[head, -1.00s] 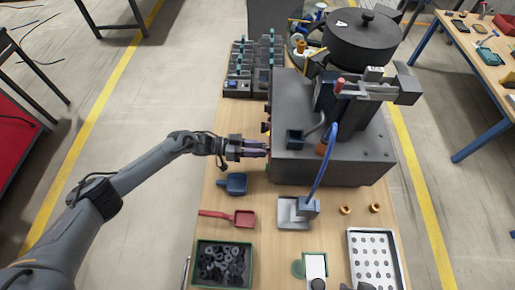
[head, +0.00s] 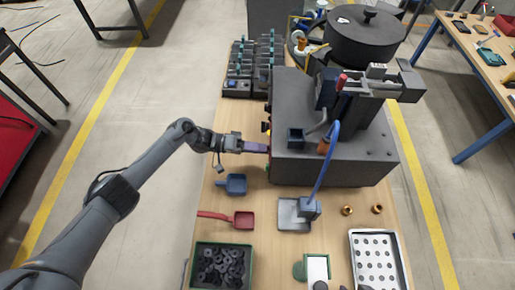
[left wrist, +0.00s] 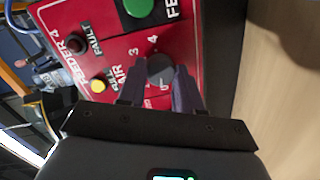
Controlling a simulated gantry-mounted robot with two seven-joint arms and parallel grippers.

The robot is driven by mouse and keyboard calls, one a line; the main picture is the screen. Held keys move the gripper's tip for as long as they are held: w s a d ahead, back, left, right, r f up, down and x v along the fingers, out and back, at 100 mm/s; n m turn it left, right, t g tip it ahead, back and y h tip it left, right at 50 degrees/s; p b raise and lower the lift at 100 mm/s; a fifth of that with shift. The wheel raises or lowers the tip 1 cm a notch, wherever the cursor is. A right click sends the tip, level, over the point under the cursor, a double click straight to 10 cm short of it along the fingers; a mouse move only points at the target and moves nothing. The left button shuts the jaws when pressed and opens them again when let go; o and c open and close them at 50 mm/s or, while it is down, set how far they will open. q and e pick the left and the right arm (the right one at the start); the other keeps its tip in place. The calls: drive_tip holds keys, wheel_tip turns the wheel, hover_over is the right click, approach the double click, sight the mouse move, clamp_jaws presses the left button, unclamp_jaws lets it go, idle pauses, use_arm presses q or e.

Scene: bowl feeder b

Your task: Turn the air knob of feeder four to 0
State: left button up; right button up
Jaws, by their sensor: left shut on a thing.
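The red panel of feeder four (left wrist: 112,62) fills the upper left of the left wrist view, marked FEEDER 4. Its dark round air knob (left wrist: 160,68) sits beside the AIR label, with 3, 4 and 0 printed around it. My left gripper (left wrist: 159,78) is shut on this knob, one finger on each side. The fingers hide part of the knob and scale, so I cannot read its setting. In the head view my left gripper (head: 256,147) reaches the left side of the dark feeder housing (head: 325,165); the knob is hidden there. My right gripper is not clearly visible.
The panel also has a green button (left wrist: 138,7), a yellow button (left wrist: 98,86) and a dark button (left wrist: 75,45). A blue scoop (head: 234,184), a red scoop (head: 243,219) and a bin of dark parts (head: 222,244) lie nearer on the bench. Smaller black units (head: 238,87) stand behind.

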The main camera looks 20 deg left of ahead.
use_arm(q)
drive_tip(key=shift+n, duration=0.6)
use_arm(e)
drive_tip(key=shift+f, duration=0.15)
drive_tip(key=shift+d, duration=0.15)
use_arm(q)
drive_tip(key=o, duration=1)
drive_tip(key=shift+o, duration=0.2)
drive_tip(key=shift+a, duration=0.1)
use_arm(e)
drive_tip(key=shift+f+b, duration=0.9)
drive_tip(key=shift+b, duration=0.1)
use_arm(q)
drive_tip(key=v, duration=1)
drive_tip(key=shift+a, duration=0.35)
use_arm(e)
drive_tip(key=shift+f, duration=0.15)
use_arm(q)
drive_tip(key=shift+s, duration=0.1)
